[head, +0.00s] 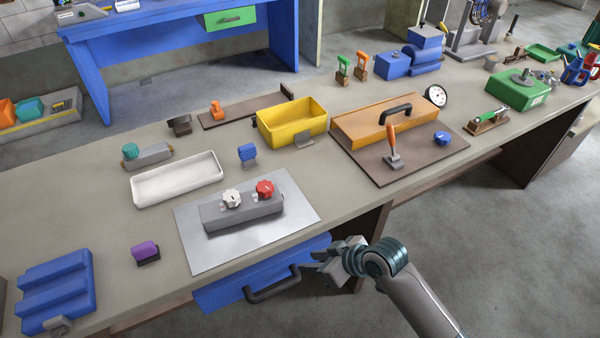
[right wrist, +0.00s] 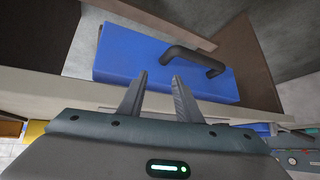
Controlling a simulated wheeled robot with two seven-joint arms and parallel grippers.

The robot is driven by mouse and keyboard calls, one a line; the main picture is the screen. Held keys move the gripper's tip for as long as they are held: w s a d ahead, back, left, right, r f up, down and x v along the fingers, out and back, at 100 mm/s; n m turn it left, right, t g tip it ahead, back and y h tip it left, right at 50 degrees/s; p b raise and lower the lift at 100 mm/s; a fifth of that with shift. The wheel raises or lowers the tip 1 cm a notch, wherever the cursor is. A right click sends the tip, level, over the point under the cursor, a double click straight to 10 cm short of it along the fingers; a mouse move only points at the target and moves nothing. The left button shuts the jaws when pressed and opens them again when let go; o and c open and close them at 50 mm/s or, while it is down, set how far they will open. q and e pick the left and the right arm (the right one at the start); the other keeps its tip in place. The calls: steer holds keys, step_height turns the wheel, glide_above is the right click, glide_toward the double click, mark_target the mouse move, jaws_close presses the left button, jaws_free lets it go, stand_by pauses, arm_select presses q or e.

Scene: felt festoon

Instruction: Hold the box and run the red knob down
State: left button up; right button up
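A grey box (head: 243,212) sits on a silver metal plate (head: 290,238) near the front edge of the bench. On its top are a red knob (head: 265,189) on the right and a white knob (head: 232,198) on the left. My right gripper (head: 318,262) is in front of the bench edge, low and to the right of the box, apart from it. In the right wrist view its two fingers (right wrist: 158,95) stand apart with nothing between them. A blue drawer front with a dark handle lies beyond them. My left gripper is in neither view.
The blue drawer (head: 225,288) with its dark handle (head: 272,284) is under the bench edge, close to my right gripper. A white tray (head: 178,194) is behind the box. A purple-topped block (head: 146,251) and a blue rack (head: 50,290) are left. An orange box (head: 388,119) is back right.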

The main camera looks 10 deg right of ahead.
steer(key=w+a+r+n, duration=0.1)
steer(key=w+r, duration=0.1)
steer(key=r, duration=0.1)
steer(key=w+a+r+n+y, duration=0.1)
steer(key=w+r, duration=0.1)
steer(key=r, duration=0.2)
steer(key=w+a+r+n+g+y, duration=0.1)
steer(key=w+r, duration=0.1)
steer(key=r, duration=0.1)
steer(key=shift+w+r+n+p, duration=0.2)
steer(key=shift+w+n+p, duration=0.1)
steer(key=shift+w+n, duration=0.1)
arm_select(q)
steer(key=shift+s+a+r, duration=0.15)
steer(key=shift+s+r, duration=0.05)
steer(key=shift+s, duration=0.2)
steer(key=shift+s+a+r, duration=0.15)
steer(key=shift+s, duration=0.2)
arm_select(e)
steer(key=w+d+r+n+y, duration=0.1)
steer(key=w+r, duration=0.5)
steer(key=r, duration=0.1)
steer(key=shift+w+r, duration=0.2)
steer(key=shift+w, duration=0.1)
